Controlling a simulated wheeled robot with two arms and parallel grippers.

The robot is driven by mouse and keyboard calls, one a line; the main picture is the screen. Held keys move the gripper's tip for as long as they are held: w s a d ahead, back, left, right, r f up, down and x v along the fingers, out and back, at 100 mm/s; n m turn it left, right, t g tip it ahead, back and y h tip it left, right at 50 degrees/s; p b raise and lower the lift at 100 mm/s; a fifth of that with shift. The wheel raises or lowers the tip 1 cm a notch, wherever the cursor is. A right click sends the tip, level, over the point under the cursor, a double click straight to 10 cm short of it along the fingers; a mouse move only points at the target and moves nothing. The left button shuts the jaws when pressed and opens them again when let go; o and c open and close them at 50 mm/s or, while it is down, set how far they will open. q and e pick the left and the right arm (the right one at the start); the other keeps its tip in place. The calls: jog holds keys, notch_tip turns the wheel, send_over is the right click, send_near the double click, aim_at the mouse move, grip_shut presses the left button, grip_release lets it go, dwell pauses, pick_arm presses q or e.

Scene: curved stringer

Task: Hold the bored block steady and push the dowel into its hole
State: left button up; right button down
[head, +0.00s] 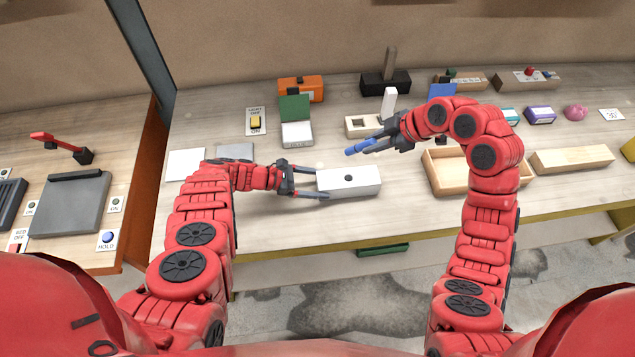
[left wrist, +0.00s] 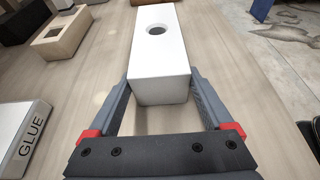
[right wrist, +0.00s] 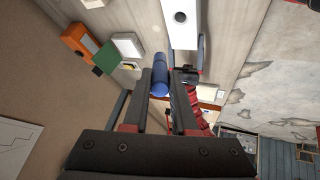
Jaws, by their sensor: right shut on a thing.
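The bored block (head: 350,184) is a white bar lying on the table, with a dark round hole in its top face. In the left wrist view the block (left wrist: 160,60) extends away from me, hole upward. My left gripper (head: 321,184) is at the block's left end, its open fingers on either side of that end; whether they touch it is unclear. The blue dowel (head: 358,149) is in my right gripper (head: 374,144), above and behind the block, tilted nearly flat. In the right wrist view the dowel (right wrist: 160,77) lies between the fingers, apart from the block (right wrist: 181,18).
A wooden box with a square opening (head: 359,126) stands behind the dowel. An open wooden tray (head: 447,186) is right of the block. A glue box (head: 297,134) and an orange box (head: 301,88) stand behind. The table's front edge is close to the block.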

aim_at(353, 148)
pick_arm(q)
jog(key=c, duration=0.8)
jog(key=shift+o, duration=0.2)
pick_arm(e)
jog(key=w+m+h, duration=0.3)
jog(key=w+h, duration=0.1)
jog(key=w, duration=0.3)
jog(key=s+a+m+g+h, duration=0.1)
jog(key=s+a, duration=0.1)
jog(key=s+a+m+g+h, duration=0.1)
jog(key=s+a+g, duration=0.1)
jog(key=shift+s+m, duration=0.4)
jog(key=shift+s+a+g, duration=0.1)
jog(key=shift+s+g, duration=0.15)
jog(key=shift+g, duration=0.05)
jog(key=shift+s+f, duration=0.1)
jog(key=shift+f, duration=3.05)
